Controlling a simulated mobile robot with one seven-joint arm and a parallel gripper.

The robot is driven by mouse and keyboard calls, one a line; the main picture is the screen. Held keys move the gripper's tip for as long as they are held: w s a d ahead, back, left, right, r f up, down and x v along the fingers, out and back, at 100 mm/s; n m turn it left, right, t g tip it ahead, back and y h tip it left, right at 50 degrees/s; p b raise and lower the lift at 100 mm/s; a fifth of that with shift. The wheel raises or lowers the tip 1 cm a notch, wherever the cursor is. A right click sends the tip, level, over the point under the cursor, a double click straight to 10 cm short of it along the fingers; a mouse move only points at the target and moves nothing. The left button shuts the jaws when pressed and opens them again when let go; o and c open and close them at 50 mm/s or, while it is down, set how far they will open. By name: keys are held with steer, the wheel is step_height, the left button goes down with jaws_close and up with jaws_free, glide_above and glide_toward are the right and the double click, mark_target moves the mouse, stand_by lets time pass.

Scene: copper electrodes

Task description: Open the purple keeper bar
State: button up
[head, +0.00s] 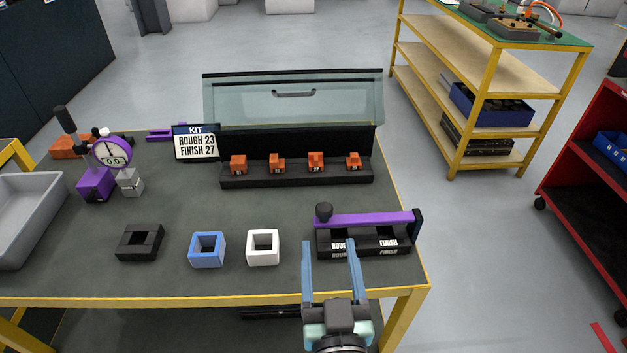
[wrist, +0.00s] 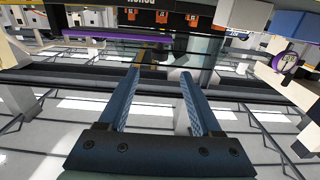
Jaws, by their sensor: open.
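The purple keeper bar (head: 365,219) lies level across the top of the black holder (head: 402,250) marked ROUGH and FINISH, at the front right of the bench. A dark knob (head: 323,212) is at its left end and a black post (head: 417,222) at its right end. My gripper (head: 329,242) is open and empty, its two blue fingers in front of the holder. In the wrist view, my gripper (wrist: 159,73) has nothing between its fingers; the keeper bar (wrist: 105,37) shows beyond them at the upper left.
A white square block (head: 262,260) and a blue one (head: 206,262) stand left of the holder. Behind it, several copper electrodes (head: 316,162) sit on a black rack (head: 300,179) under a raised clear lid (head: 295,105). A purple dial gauge (head: 112,153) stands at left.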

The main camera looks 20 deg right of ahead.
mark_target(324, 202)
steer(key=p+x, duration=0.1)
steer(key=x, duration=1.1)
steer(key=shift+w+d, duration=0.15)
steer(key=shift+w, duration=0.15)
steer(key=shift+c, duration=0.3)
jaws_close()
stand_by(0.7)
